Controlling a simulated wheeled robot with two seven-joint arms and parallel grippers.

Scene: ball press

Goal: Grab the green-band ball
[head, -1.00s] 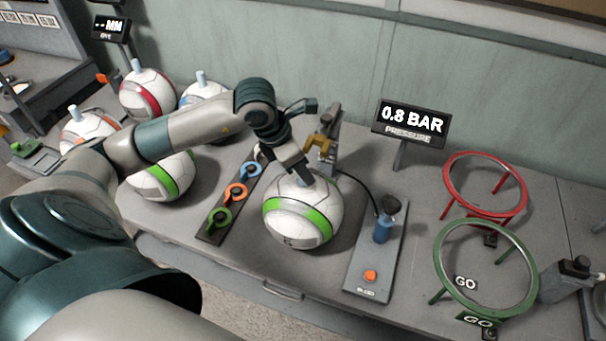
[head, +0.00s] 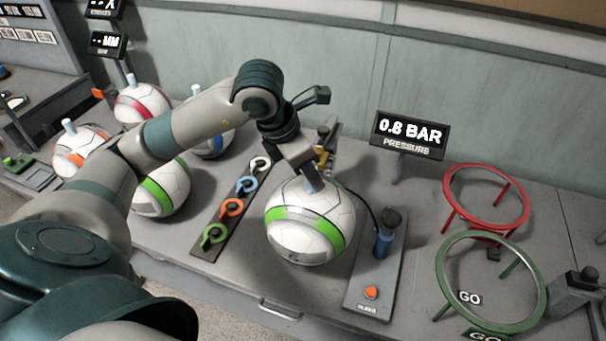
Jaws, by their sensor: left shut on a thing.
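A white ball with a green band (head: 306,228) is at the middle of the bench, in front of the pressure sign. My left gripper (head: 311,178) is above it, shut on the blue-grey peg at its top. The ball looks upright; whether its underside touches the bench is hard to tell. A second green-band ball (head: 166,190) sits to the left, partly hidden behind my left arm. My right gripper is not in view.
A strip with coloured rings (head: 231,208) lies left of the held ball. A red hoop stand (head: 447,185) and a green hoop stand (head: 440,275) stand further right. Other banded balls (head: 140,106) are behind my arm.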

